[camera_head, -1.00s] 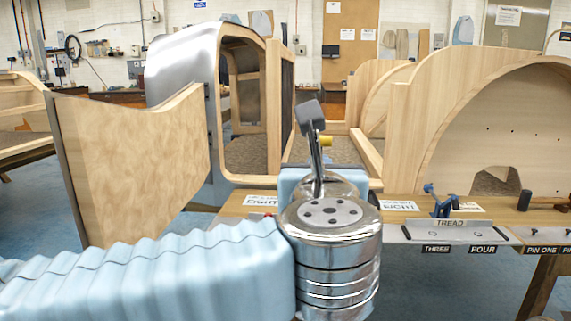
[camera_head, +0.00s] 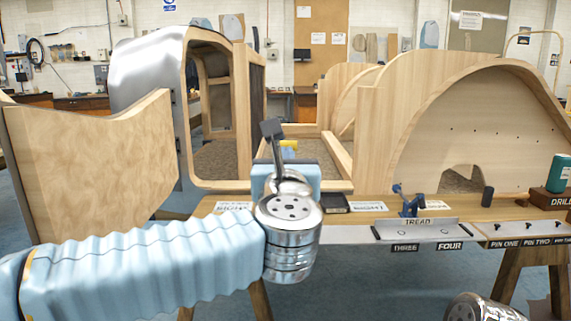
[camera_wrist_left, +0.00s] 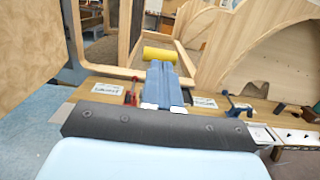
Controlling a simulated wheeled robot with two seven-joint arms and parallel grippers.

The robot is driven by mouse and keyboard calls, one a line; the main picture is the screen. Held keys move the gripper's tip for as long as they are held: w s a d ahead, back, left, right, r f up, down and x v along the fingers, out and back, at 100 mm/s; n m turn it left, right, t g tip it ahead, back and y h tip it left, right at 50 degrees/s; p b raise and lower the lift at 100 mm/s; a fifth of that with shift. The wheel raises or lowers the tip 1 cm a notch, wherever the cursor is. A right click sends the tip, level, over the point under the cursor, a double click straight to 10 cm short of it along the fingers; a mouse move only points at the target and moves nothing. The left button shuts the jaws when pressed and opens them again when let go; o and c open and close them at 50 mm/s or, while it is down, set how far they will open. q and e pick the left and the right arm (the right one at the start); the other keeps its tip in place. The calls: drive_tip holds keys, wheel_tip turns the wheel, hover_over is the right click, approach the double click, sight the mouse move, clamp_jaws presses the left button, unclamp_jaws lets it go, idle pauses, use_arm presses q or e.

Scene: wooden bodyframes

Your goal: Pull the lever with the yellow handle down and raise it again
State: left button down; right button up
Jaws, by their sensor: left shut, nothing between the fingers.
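The yellow handle (camera_head: 289,145) shows just past the hand of my left arm in the head view; its lever is mostly hidden. In the left wrist view the handle (camera_wrist_left: 158,54) is a yellow cylinder lying crosswise just beyond the fingertips. My left gripper (camera_head: 288,158) is partly hidden behind its chrome wrist and points away from me. In the left wrist view its blue-grey fingers (camera_wrist_left: 164,70) are together and hold nothing. I cannot tell whether they touch the handle. My right gripper is out of view.
A wooden bench (camera_head: 340,207) runs across the front, with a blue clamp-like tool (camera_head: 409,200), a TREAD plate (camera_head: 430,230) and a drill box (camera_head: 553,198). Wooden bodyframes (camera_head: 480,125) stand behind. An open wooden door panel (camera_head: 95,165) is at left. A chrome part of mine shows at lower right.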

use_arm(q)
drive_tip(key=shift+w+r, duration=0.1)
drive_tip(key=shift+w, duration=0.85)
drive_tip(key=shift+r, duration=0.1)
drive_tip(key=shift+g, duration=0.6)
drive_tip(key=w+r+p, duration=0.1)
drive_tip(key=w+p, duration=0.1)
drive_tip(key=w+r+p, duration=0.1)
drive_tip(key=w, duration=0.1)
drive_tip(key=shift+r+p, duration=0.35)
drive_tip(key=shift+r, duration=0.05)
drive_tip(key=shift+w+r, duration=0.1)
drive_tip(key=shift+r, duration=0.05)
drive_tip(key=shift+a, duration=0.1)
